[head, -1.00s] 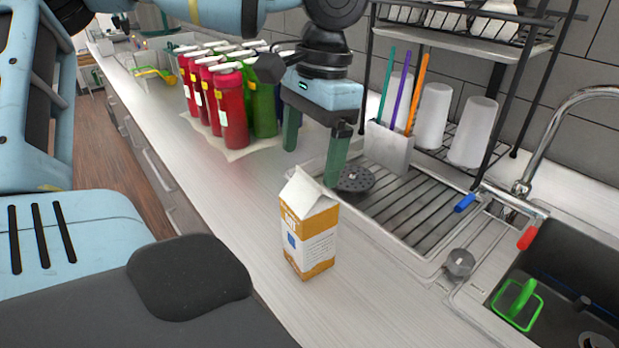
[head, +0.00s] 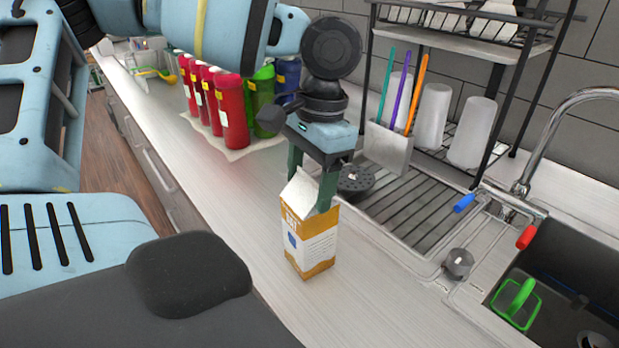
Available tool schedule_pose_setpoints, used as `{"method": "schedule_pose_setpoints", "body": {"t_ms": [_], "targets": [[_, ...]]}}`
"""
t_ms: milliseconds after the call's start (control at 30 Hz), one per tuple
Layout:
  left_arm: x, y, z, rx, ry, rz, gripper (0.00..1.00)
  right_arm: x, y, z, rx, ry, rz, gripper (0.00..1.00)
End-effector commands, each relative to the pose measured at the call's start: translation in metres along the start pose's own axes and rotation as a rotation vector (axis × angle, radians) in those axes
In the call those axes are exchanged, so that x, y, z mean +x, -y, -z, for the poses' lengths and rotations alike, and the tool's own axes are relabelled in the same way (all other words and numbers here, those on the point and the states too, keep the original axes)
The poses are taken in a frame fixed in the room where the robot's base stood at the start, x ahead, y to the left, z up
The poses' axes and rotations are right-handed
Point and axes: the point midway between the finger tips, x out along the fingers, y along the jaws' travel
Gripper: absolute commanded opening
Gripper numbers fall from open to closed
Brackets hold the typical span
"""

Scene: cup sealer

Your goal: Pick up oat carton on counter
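The oat carton (head: 308,241) stands upright on the counter (head: 215,200), orange and white with a white gabled top. My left gripper (head: 311,192) points down at the carton's top, its two green fingers apart. One finger overlaps the right side of the gable; the other goes down behind the gable, its tip hidden. The fingers look open around the top, and I cannot see them pressing on it. My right gripper is not in view.
Several red, green and blue bottles (head: 232,112) stand behind on the left. A drying rack (head: 420,205) with a utensil holder (head: 388,147) is close on the right, then a sink (head: 565,285). The counter in front of the bottles is clear.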

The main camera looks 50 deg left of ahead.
Motion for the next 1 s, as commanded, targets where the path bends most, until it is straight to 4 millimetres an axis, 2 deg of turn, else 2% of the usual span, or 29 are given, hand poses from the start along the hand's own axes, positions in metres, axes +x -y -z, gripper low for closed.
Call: {"method": "schedule_pose_setpoints", "body": {"t_ms": [67, 467, 833, 1000], "targets": [[0.0, 0.0, 0.0, 0.0, 0.0, 0.0, 0.53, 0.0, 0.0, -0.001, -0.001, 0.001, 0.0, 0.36], [-0.001, 0.0, 0.0, 0.0, -0.001, 0.0, 0.01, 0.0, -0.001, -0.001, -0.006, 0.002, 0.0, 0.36], [-0.003, 0.0, 0.0, 0.0, -0.005, 0.001, 0.0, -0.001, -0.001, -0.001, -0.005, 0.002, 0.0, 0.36], [-0.012, 0.0, -0.001, -0.001, -0.007, 0.0, 0.0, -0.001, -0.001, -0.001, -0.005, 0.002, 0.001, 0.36]]}}
